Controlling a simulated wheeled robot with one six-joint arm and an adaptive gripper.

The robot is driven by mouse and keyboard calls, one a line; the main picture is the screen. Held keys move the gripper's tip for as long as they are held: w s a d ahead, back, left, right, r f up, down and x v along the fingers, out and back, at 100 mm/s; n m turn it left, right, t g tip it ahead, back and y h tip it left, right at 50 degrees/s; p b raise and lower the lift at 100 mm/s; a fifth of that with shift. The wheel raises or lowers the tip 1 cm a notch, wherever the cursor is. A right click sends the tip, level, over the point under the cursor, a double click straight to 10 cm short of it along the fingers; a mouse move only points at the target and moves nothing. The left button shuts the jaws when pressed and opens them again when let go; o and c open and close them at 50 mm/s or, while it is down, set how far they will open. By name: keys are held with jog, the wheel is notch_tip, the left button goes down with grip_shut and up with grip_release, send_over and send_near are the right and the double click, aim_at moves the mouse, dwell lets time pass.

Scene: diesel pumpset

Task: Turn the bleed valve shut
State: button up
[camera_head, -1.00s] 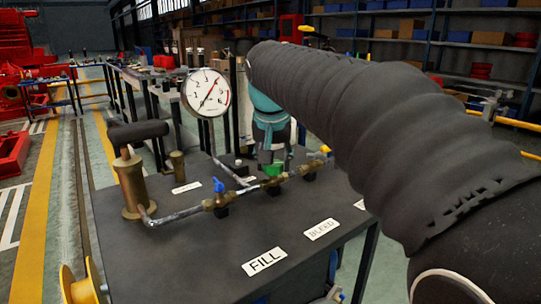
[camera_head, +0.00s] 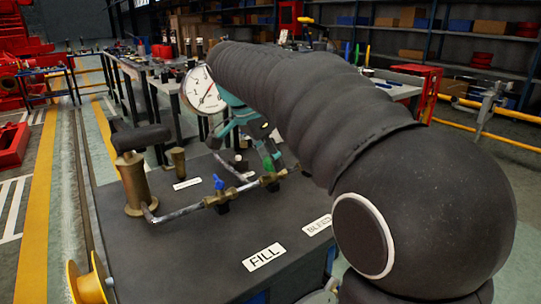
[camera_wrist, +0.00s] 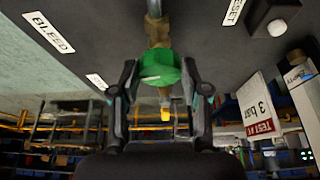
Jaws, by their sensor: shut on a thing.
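The green valve handle (camera_head: 268,161) sits on the brass pipe line on the dark bench top, behind the BLEED label (camera_head: 317,225). In the wrist view the green handle (camera_wrist: 160,68) lies between the two fingers of my gripper (camera_wrist: 160,92), which is shut on it. In the head view my gripper (camera_head: 262,142) reaches down at a tilt to this handle, and my arm covers part of it. A blue-handled valve (camera_head: 218,185) stands to its left on the same pipe, behind the FILL label (camera_head: 264,257).
A pressure gauge (camera_head: 202,90) stands just behind my gripper. A hand pump (camera_head: 134,180) with a black grip is at the left of the bench.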

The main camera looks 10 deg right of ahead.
jog(key=shift+w+m+g, duration=0.1)
jog(key=shift+m+g, duration=0.2)
jog(key=shift+m, duration=0.5)
jog(key=o, duration=1.1)
jog(key=shift+o, duration=0.2)
jog(key=w+v, duration=0.1)
jog(key=v, duration=1.1)
jog(key=shift+s, duration=0.4)
